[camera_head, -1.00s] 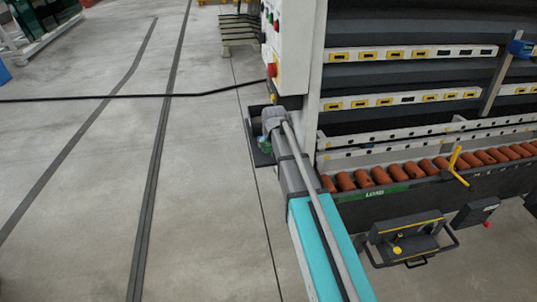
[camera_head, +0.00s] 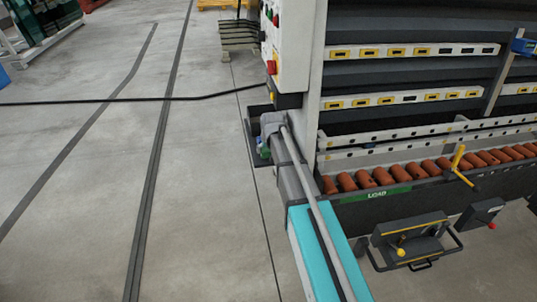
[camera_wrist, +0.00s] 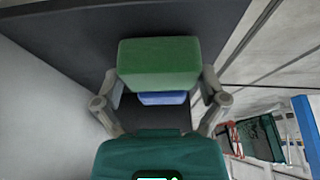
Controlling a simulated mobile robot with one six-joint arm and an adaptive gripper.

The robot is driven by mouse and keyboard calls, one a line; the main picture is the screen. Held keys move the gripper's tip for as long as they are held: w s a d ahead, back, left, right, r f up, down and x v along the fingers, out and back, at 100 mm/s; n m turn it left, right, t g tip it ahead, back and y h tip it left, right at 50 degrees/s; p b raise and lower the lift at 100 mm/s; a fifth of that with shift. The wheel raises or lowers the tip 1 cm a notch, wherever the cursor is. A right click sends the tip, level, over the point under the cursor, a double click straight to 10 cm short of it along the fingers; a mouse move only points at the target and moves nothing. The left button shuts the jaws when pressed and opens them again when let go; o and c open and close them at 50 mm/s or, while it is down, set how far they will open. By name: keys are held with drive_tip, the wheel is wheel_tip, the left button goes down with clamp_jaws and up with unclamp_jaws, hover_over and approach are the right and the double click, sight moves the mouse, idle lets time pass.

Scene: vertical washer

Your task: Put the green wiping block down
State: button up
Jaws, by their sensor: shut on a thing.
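The green wiping block (camera_wrist: 158,62) is between the two fingers of my gripper (camera_wrist: 162,82) in the wrist view, and the gripper is shut on it. A dark flat tray or shelf (camera_wrist: 60,40) lies behind the block; I cannot tell whether the block touches it. A blue piece (camera_wrist: 162,98) shows just beyond the block's lower edge. In the head view, my arm reaches to the small dark shelf (camera_head: 251,129) at the left side of the washer, and a bit of green (camera_head: 263,151) shows there. My wrist hides most of the gripper.
The washer's control panel (camera_head: 285,45) with coloured buttons stands right beside and above the shelf. Orange rollers (camera_head: 400,172) and a dark front rail lie to the right. A black cable (camera_head: 120,98) crosses the floor.

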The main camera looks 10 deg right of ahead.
drive_tip(key=shift+f, duration=0.25)
drive_tip(key=o, duration=0.7)
drive_tip(key=shift+c, duration=0.2)
drive_tip(key=shift+r, duration=0.15)
drive_tip(key=p+v, duration=1.1)
drive_tip(key=v, duration=0.1)
idle(0.3)
idle(0.6)
drive_tip(key=s+f+g, duration=0.1)
drive_tip(key=s+g, duration=0.3)
drive_tip(key=s, duration=2)
drive_tip(key=shift+s+f+g, duration=0.2)
drive_tip(key=shift+s+g, duration=0.05)
drive_tip(key=shift+g, duration=0.05)
